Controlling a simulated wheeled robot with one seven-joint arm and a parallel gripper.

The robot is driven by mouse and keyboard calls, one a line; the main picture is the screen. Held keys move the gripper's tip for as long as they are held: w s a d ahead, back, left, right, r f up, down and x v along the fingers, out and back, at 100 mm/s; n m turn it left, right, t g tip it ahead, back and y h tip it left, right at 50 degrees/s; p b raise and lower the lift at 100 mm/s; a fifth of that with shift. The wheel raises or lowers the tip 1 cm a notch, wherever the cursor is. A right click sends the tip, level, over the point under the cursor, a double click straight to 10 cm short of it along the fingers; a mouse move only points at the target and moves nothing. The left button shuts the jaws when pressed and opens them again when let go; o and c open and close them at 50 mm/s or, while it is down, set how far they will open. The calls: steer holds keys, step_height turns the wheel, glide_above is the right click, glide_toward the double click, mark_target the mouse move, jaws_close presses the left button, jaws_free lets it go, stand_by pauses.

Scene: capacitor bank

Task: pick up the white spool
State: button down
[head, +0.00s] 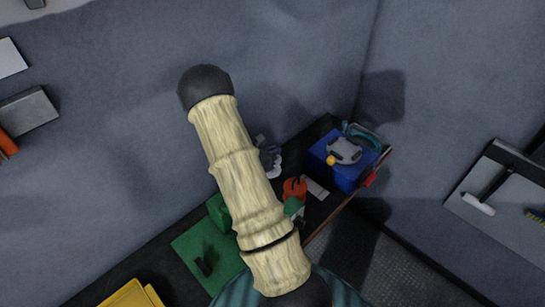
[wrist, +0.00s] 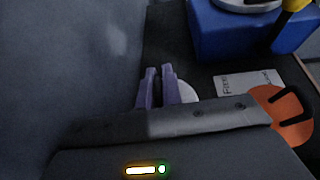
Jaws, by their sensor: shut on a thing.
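My gripper (wrist: 159,74) shows in the wrist view as two purple fingers close together, with a dark gap between them. The white spool (wrist: 186,92) shows as a pale rounded edge just right of the fingers. Most of it is hidden behind the fingers and the gripper body. In the head view, the white spool (head: 276,167) is a small white patch below the purple-grey gripper (head: 265,149), partly behind my arm. The gripper is shut on the spool. I cannot tell whether the spool touches the bench.
A blue box (head: 337,172) bearing a grey round thing stands to the right. A white label card (wrist: 250,84) and an orange thing (wrist: 286,120) lie nearer. A green mat (head: 190,246) and yellow tray (head: 128,295) are at left. A wall rises behind the dark bench.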

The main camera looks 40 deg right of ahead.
step_height(320, 180, up, 8)
steer(key=shift+f+b, duration=0.1)
steer(key=shift+b, duration=0.7)
